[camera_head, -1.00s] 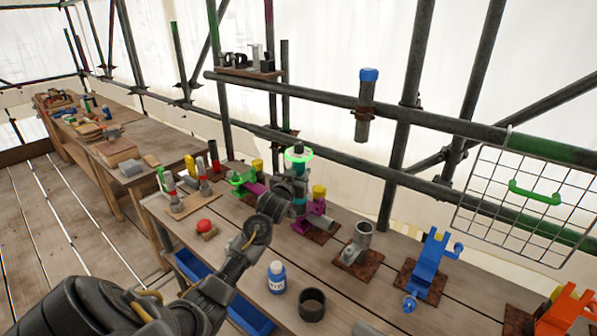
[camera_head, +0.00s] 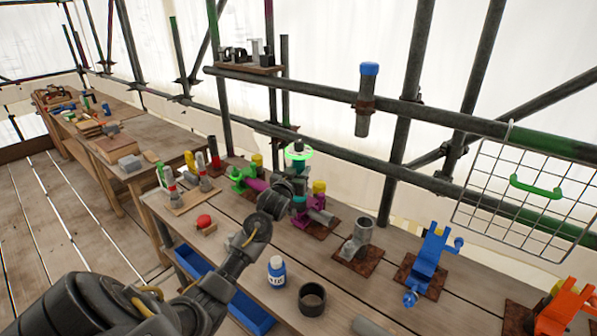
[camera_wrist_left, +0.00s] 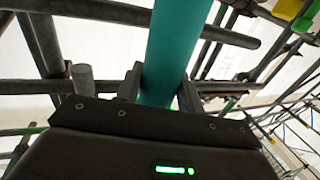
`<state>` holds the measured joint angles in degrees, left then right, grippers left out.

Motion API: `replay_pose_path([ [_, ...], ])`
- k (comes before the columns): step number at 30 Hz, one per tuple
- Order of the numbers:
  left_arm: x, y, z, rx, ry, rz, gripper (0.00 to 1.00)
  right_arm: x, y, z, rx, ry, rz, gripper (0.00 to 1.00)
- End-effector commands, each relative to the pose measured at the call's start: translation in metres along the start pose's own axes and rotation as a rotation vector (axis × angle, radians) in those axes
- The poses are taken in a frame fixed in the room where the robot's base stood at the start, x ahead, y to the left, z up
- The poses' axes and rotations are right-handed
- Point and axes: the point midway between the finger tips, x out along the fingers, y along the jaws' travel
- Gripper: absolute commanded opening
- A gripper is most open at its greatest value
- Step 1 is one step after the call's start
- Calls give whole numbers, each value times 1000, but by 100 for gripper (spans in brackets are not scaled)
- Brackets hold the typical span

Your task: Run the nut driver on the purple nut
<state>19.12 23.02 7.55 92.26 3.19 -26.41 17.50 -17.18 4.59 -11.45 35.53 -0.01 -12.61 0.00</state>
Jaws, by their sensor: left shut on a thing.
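The nut driver shows a teal body (camera_wrist_left: 175,45) in the left wrist view, upright between the jaws. My left gripper (camera_wrist_left: 160,92) is shut on it. In the head view, my left gripper (camera_head: 299,190) is above the bench beside a purple clamp fixture (camera_head: 316,214) with a yellow top. A glowing green ring (camera_head: 298,154) surrounds a dark-topped part just above the gripper. I cannot pick out the purple nut itself; the gripper and wrist cover part of that area. My right gripper is out of view.
On the bench stand a green clamp (camera_head: 242,177), a grey pipe fixture (camera_head: 360,242), a blue fixture (camera_head: 432,258), an orange fixture (camera_head: 567,312), a blue-white bottle (camera_head: 277,274) and a dark cup (camera_head: 312,299).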

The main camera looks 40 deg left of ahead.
Motion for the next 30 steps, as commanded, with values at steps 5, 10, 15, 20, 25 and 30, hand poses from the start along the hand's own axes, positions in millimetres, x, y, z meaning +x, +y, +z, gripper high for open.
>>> replay_pose_path([
  [5,0,0,-2,-1,7,0,8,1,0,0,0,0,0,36],
  [10,0,0,0,-1,6,0,8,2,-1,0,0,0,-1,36],
  [15,0,0,3,-1,4,0,8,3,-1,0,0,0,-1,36],
  [20,0,0,6,0,1,0,8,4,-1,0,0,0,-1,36],
  [25,0,0,8,0,-3,1,8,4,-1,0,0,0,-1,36],
  [30,0,1,9,0,-6,1,8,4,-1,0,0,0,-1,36],
])
